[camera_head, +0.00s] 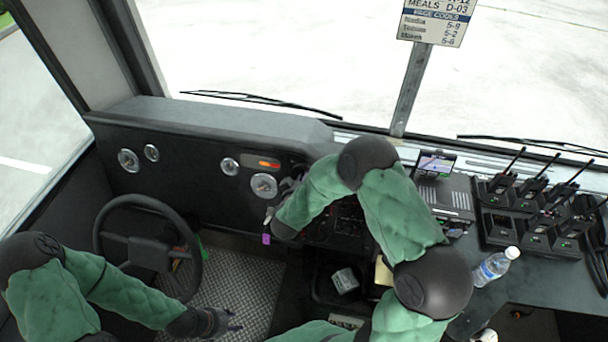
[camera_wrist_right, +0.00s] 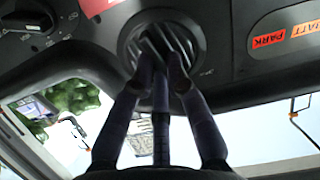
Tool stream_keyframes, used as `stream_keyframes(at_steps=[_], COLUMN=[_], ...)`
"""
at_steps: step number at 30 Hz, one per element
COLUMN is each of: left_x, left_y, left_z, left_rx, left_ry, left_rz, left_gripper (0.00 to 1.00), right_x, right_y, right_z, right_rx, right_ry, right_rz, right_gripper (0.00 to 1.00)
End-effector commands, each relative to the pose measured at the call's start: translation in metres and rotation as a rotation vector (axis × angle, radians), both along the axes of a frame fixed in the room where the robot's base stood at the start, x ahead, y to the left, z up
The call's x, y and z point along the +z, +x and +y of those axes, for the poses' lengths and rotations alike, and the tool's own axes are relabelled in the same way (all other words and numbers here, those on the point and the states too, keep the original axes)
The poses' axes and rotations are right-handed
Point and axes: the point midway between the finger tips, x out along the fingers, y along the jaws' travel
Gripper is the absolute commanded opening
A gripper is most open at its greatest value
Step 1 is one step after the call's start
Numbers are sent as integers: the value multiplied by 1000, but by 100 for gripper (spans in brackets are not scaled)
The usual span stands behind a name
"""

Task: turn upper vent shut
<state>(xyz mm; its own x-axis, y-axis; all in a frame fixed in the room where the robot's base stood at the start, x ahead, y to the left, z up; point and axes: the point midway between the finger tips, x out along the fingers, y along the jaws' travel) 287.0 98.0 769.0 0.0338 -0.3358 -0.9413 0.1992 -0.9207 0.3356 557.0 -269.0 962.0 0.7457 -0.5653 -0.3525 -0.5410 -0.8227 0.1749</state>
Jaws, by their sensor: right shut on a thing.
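The upper vent (camera_wrist_right: 188,32) is a round dark vent with slats in the dashboard panel, at the top middle of the right wrist view. The fingertips of my right gripper (camera_wrist_right: 162,62) are at its middle, shut on the slats. The fingers cover part of the slats, so I cannot tell their exact angle. In the head view my right arm hides the vent and most of my right gripper. My left gripper (camera_head: 218,321) is low, right of the steering wheel and away from the dashboard; its finger opening is unclear.
A steering wheel (camera_head: 148,242) stands at the left. Round gauges (camera_head: 129,160) and an indicator panel (camera_head: 268,164) sit on the dashboard. Radios (camera_head: 535,215) and a water bottle (camera_head: 495,266) stand on the right counter. A knob (camera_wrist_right: 30,22) is beside the vent.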

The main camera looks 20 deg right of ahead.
Motion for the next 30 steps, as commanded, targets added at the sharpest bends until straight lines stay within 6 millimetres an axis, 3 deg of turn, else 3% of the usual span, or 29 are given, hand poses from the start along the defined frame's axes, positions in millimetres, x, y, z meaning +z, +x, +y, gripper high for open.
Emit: stream_keyframes(at_steps=[12,30], left_x=[26,33], left_y=[0,0], left_z=[0,0], left_rx=[0,0], left_ry=[0,0], left_rz=[0,0], left_gripper=[40,40], right_x=[1,0], right_y=[1,2], right_z=[1,2], right_rx=[108,153], right_ry=[-236,-330], right_rz=[179,249], right_gripper=[0,0])
